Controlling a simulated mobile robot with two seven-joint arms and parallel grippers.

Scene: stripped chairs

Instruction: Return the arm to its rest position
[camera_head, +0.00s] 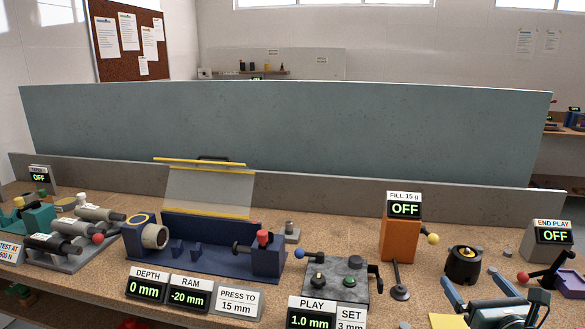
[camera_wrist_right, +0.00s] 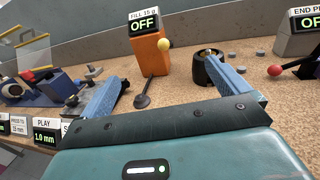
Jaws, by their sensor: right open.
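My right gripper (camera_head: 478,287) is at the lower right of the head view, over the front part of the bench. Its two blue fingers are spread apart with nothing between them. In the right wrist view the open fingers (camera_wrist_right: 172,88) point toward the orange box and the black round holder. The fingers appear clear of both. My left gripper is not in the head view.
The orange filler box (camera_head: 400,240) reads OFF. A black round holder (camera_head: 464,265), an end-play unit (camera_head: 554,235), a grey play fixture (camera_head: 340,280) and a blue press (camera_head: 215,240) stand on the bench. A grey panel (camera_head: 280,130) rises behind.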

